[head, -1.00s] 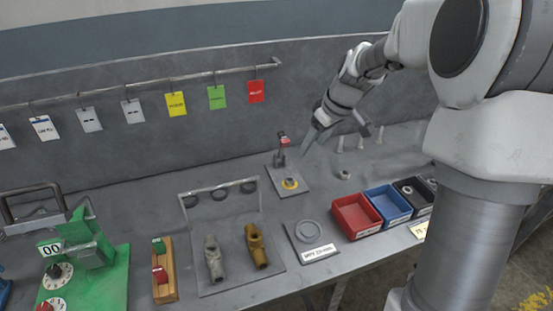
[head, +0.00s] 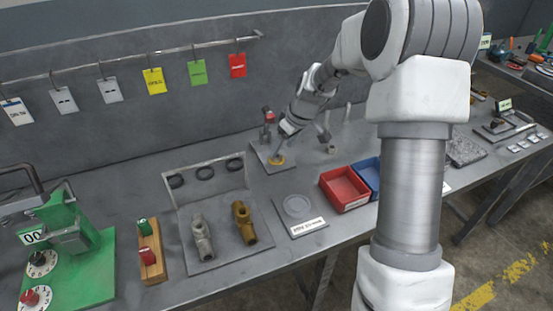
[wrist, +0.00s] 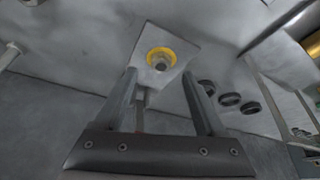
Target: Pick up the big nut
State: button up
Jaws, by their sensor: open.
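A small grey nut-like piece (head: 331,149), likely the big nut, stands on the grey bench behind the red bin in the head view. It is small there and partly close behind my right-hand finger. My gripper (head: 304,136) is open and empty above the bench, to the left of that piece. In the wrist view my open fingers (wrist: 159,75) point towards a grey plate with a yellow ring (wrist: 161,58). A grey piece cut by the top edge (wrist: 33,2) may be the nut; I cannot tell for sure.
The plate's yellow ring (head: 277,160) and red-topped post (head: 268,118) are near my gripper. A red bin (head: 344,188) and blue bin (head: 367,174) stand in front. Pale pegs stand behind. A rack with dark rings (head: 205,173) and two pipe fittings is to the left.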

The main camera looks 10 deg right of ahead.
aim_at(278, 156)
jog(key=x, duration=0.4)
jog(key=shift+b, duration=0.3)
jog(key=shift+s, duration=0.1)
jog(key=shift+c, duration=0.3)
grip_shut()
